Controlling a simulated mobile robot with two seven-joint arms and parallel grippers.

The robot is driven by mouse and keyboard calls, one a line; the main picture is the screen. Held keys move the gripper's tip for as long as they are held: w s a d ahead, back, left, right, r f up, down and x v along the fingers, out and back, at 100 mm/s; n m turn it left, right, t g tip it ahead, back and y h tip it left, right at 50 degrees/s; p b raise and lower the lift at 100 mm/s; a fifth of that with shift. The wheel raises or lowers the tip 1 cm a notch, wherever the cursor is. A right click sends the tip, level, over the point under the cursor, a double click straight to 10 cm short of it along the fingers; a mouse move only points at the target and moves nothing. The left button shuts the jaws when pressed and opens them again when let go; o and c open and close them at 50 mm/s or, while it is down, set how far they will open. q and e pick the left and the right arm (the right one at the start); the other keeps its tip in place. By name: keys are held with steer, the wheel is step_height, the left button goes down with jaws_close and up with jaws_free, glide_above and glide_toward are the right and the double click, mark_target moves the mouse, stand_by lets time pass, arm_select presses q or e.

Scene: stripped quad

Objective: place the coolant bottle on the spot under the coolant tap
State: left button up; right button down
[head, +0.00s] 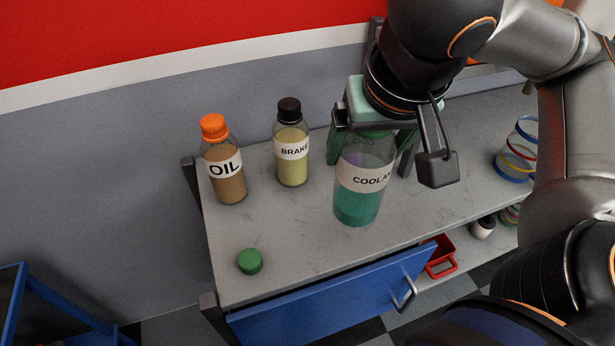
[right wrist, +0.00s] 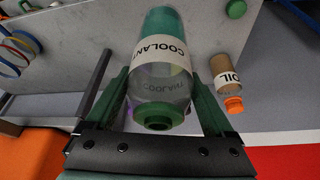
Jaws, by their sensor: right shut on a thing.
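The coolant bottle (head: 359,207) is clear, with green liquid low inside and a white label. My right gripper (head: 373,148) is shut on it from above, one green finger on each side. In the right wrist view the bottle (right wrist: 162,88) lies between the fingers, its green neck towards the palm and apparently uncapped. It looks upright; I cannot tell whether its base touches the bench. A green cap (head: 249,261) lies on the bench near its front left corner. I cannot make out the coolant tap or the spot under it. My left gripper is not in view.
On the grey bench (head: 300,225) stand an oil bottle (head: 225,180) with an orange cap and a brake bottle (head: 291,160) with a black cap. Coloured rings (head: 517,155) are at the right. A blue drawer (head: 340,298) with a handle is below. The front middle is clear.

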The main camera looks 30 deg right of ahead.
steer(key=shift+w+d+f+p, duration=0.1)
steer(key=shift+w+d+p, duration=0.05)
steer(key=shift+w+p, duration=0.4)
steer(key=shift+w+d+f+p, duration=0.1)
steer(key=shift+w+f+p, duration=0.05)
steer(key=shift+w+p, duration=0.15)
steer(key=w+d+f+p, duration=0.3)
steer(key=w+f+p, duration=0.1)
steer(key=w+f, duration=0.7)
steer(key=shift+w+f, duration=0.3)
steer(key=shift+f, duration=0.5)
